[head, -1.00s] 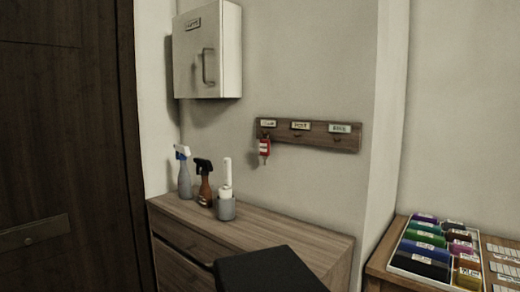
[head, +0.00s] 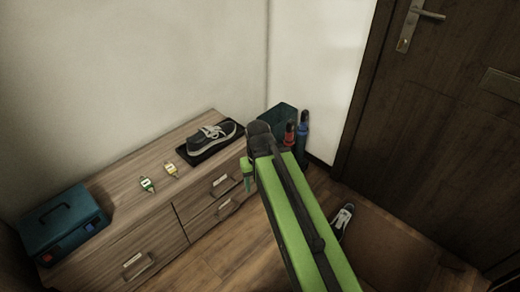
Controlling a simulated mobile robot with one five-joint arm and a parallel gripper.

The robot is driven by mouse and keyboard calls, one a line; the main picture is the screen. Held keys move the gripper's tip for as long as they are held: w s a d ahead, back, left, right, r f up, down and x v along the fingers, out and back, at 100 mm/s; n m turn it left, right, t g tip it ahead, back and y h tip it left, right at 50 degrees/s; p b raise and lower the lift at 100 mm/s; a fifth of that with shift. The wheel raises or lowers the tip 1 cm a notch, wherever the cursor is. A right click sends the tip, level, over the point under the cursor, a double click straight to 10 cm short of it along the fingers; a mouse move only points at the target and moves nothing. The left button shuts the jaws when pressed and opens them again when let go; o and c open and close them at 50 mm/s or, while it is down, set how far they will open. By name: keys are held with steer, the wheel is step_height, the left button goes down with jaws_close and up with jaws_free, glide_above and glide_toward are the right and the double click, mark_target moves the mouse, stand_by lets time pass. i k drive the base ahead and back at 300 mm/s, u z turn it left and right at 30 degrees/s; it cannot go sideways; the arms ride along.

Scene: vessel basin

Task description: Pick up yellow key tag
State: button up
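The yellow key tag (head: 171,170) lies flat on top of the wooden drawer cabinet (head: 125,190). A green key tag (head: 147,184) lies to its left, close but apart. My green and black arm reaches up from the bottom of the head view. Its far end, at my gripper (head: 248,178), is to the right of the yellow tag, by the cabinet's front edge. The fingers are small and partly hidden by the arm, so I cannot tell whether they are open or shut.
A sneaker (head: 211,137) sits on a black tray (head: 196,156) right of the tags. A teal box (head: 62,226) stands at the cabinet's left end. Bottles (head: 302,130) stand beyond the arm. Another shoe (head: 343,217) is on the floor near the dark door (head: 440,130).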

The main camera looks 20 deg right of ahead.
mark_target(170, 168)
steer(key=u, duration=4.55)
steer(key=i, duration=0.1)
steer(key=z, duration=2.65)
steer(key=k, duration=0.15)
steer(key=u, duration=1.8)
steer(key=k, duration=0.7)
steer(key=z, duration=1.65)
steer(key=i, duration=1)
steer(key=u, duration=0.15)
